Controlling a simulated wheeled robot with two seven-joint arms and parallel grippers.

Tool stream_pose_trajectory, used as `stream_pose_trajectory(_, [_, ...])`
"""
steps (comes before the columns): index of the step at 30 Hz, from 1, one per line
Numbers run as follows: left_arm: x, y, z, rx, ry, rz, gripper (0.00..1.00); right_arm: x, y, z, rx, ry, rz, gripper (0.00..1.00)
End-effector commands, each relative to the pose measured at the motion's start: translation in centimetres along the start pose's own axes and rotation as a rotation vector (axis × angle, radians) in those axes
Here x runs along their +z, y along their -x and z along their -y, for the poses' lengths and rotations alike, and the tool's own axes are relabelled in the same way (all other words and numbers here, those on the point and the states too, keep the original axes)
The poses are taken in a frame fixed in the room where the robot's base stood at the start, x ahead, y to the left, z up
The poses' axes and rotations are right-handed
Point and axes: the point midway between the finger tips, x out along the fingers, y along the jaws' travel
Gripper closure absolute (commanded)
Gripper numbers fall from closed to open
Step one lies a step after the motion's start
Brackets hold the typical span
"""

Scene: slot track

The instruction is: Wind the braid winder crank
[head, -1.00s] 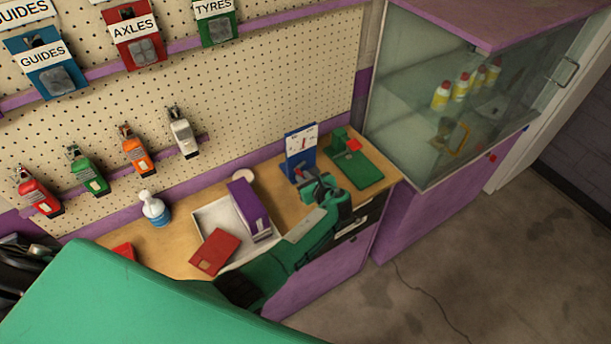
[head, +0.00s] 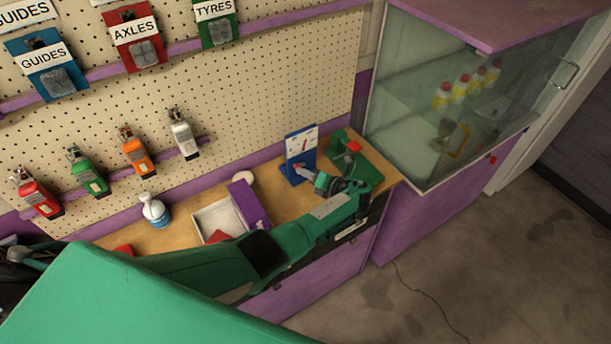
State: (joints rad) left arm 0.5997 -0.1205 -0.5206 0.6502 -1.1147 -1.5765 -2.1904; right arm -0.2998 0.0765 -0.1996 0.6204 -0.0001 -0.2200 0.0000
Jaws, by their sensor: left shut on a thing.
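The braid winder (head: 300,146) is a blue stand with an upright white-faced panel, on the wooden bench near its right end. My left gripper (head: 309,174) reaches it from the right, with the wrist over the bench's front edge. Its fingers are shut at the low front of the winder, on the crank. The crank itself is small and mostly hidden by the fingers, so its exact angle cannot be told. My right gripper is not in view.
A green tool with a red part (head: 354,146) stands right behind my left wrist. A white tray (head: 213,216) with a purple box (head: 247,203) lies left of the winder. A glass cabinet (head: 440,110) bounds the bench on the right.

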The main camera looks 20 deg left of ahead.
Motion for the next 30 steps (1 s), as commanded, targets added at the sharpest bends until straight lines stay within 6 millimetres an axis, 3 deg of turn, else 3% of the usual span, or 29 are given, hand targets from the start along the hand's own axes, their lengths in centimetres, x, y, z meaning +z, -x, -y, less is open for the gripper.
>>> stream_pose_trajectory(11, [1.0,0.4,0.1,0.140,-0.330,0.002,1.00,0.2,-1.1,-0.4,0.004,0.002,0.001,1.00])
stream_pose_trajectory(30, [2.2,0.9,0.9,0.354,-0.849,0.002,1.00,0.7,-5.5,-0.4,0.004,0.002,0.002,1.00])
